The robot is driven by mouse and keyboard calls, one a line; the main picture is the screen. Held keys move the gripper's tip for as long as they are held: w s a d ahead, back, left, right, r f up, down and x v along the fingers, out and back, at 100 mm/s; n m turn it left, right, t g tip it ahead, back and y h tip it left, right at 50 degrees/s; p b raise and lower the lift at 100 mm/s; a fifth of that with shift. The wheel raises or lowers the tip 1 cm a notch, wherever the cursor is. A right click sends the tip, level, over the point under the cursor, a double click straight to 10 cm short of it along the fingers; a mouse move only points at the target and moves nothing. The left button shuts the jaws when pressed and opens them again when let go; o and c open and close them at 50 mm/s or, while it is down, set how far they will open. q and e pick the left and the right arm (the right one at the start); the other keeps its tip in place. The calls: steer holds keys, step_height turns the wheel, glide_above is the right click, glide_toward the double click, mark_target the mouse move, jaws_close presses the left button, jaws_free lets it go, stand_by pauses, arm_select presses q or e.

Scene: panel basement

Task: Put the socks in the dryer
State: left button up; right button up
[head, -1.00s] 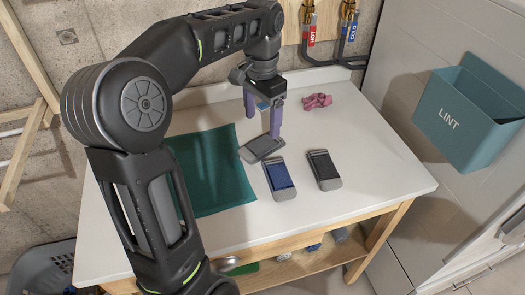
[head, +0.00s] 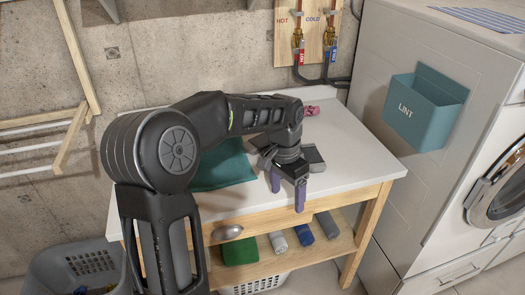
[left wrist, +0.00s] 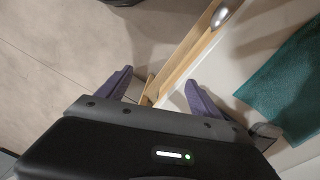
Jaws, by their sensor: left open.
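My left gripper (head: 287,190) is open, fingers pointing down, at the front edge of the white-topped table. In the left wrist view its purple fingers (left wrist: 157,80) are apart, with the table's wooden edge and floor beyond them and nothing held. Several rolled items that look like socks lie on the low shelf: a pale one (head: 278,243), a blue one (head: 304,235) and a grey one (head: 327,225). A crumpled pink item (head: 311,110), perhaps a sock, lies at the table's back. The dryer (head: 499,190) with its round door is at the right; the door looks shut. My right gripper is out of view.
A teal cloth (head: 225,168) lies on the table (head: 362,160). A LINT bin (head: 425,108) hangs on the appliance's side. A grey basket (head: 85,268) stands at left.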

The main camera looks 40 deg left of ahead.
arm_select(q)
steer(key=s+d+f+n+h, duration=0.1)
steer(key=s+d+f, duration=0.1)
steer(key=d+f, duration=0.75)
steer(key=s+d+f+h, duration=0.1)
steer(key=s+d+f, duration=0.1)
steer(key=d+f, duration=0.8)
steer(key=s+d+f+n, duration=0.1)
steer(key=s+d+f, duration=0.1)
steer(key=s+f, duration=0.2)
steer(key=s+d+f+n, duration=0.1)
steer(key=s+d+f, duration=0.1)
steer(key=s+f, duration=0.2)
steer(key=s+d+f+n+h, duration=0.1)
steer(key=s+d+f, duration=0.1)
steer(key=s+f, duration=0.3)
steer(key=s, duration=0.3)
steer(key=shift+s+d, duration=0.2)
steer(key=shift+d, duration=0.1)
steer(key=shift+c, duration=0.2)
